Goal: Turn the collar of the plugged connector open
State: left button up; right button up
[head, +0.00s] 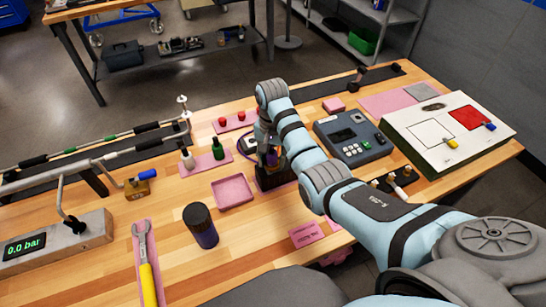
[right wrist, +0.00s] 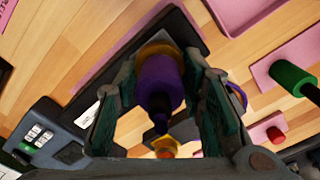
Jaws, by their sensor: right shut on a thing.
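The plugged connector (right wrist: 160,82) is purple with an orange-yellow ring at its far end. It sits in a dark block (head: 275,183) near the middle of the bench. My right gripper (head: 268,148) reaches down over the block from above. In the right wrist view its two fingers flank the connector, and it is shut on it. The fingertips are close to the orange-yellow ring. How far the collar is turned cannot be told. My left gripper is not in view.
A pink tray (head: 233,205) and a dark cylinder (head: 200,225) stand left of the block. A grey keypad device (head: 353,137) is to the right. A wrench (head: 147,270) lies at the front left.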

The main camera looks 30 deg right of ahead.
jog(key=n, duration=0.5)
jog(key=shift+w+a+n, duration=0.1)
jog(key=shift+n, duration=0.2)
jog(key=n, duration=0.5)
jog(key=shift+a, duration=0.1)
jog(key=shift+n, duration=0.4)
jog(key=o, duration=1.2)
jog(key=shift+c, duration=0.2)
